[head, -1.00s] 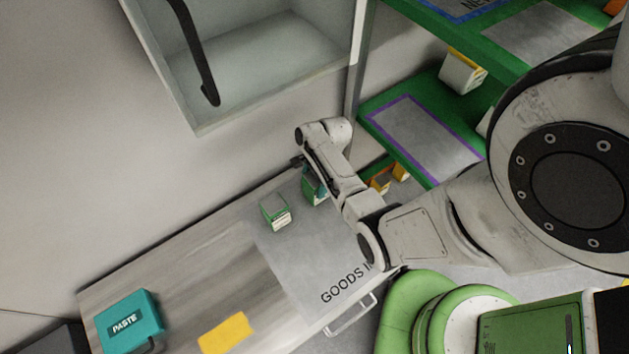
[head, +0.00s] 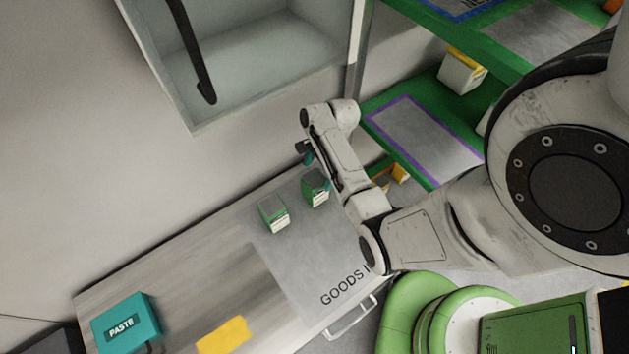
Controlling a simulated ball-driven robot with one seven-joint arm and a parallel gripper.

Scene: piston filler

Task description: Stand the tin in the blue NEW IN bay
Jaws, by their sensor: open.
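Two small green tins with pale labels stand on the grey GOODS IN area of the bench. One tin (head: 273,215) is to the left. The other tin (head: 315,188) is just right of it, close to my arm. I cannot tell which is the task's tin. My gripper (head: 306,156) is open, above and behind the right tin, and apart from it in the picture; its fingers are small and partly hidden by the wrist. The blue-edged bay (head: 470,12) shows only in part at the top, on the upper green shelf, with its lettering cut off.
A purple-edged bay (head: 425,135) on the lower green shelf is empty. A yellow-topped box (head: 462,72) stands behind it. A teal PASTE box (head: 126,322) and a yellow patch (head: 222,335) are on the bench (head: 180,270). An open grey cabinet (head: 270,60) hangs on the wall. A shelf post (head: 357,60) rises beside my wrist.

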